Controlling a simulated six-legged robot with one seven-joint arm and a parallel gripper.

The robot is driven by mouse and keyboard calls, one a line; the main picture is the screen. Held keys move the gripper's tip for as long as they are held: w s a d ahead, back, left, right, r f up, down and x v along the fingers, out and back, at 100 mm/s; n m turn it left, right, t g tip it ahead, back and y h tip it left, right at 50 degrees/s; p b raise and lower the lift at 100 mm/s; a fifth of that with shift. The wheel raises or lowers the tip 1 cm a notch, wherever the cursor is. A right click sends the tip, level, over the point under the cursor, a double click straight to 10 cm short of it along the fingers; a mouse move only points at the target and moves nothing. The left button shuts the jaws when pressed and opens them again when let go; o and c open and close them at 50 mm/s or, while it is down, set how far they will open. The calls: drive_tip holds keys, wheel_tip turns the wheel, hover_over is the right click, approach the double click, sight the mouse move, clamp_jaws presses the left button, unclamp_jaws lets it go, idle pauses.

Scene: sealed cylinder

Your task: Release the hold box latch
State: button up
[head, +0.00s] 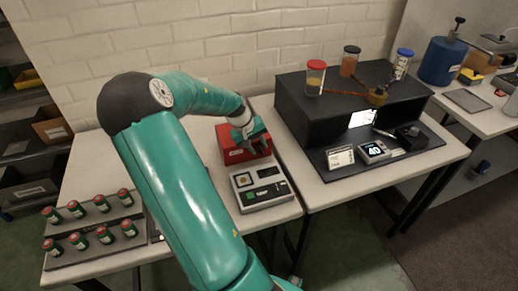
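A red box (232,155), which looks like the hold box, sits on the white table behind a grey device. My gripper (252,147) is at the end of my green arm, over the red box's upper front. It hides part of the box, including much of its top. I cannot tell whether it touches the box. The latch is too small or hidden to make out. The fingers are too small to show whether they are open or shut.
A grey device (262,188) with a small screen stands just in front of the red box. Racks of small green, red-capped cylinders (109,236) stand at left. A black bench unit (300,112) with jars is at right. A blue canister (440,62) stands far right.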

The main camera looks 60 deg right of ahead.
drive_tip(key=shift+x, duration=0.95)
clamp_jaws()
drive_tip(key=shift+s+d+t+y, duration=0.1)
drive_tip(key=shift+s+t+y, duration=0.05)
drive_tip(key=shift+t+y, duration=0.45)
drive_tip(key=shift+s+d+t+y, duration=0.1)
drive_tip(key=shift+s+t+y, duration=0.05)
drive_tip(key=shift+t+y, duration=0.85)
drive_tip(key=shift+a, duration=0.1)
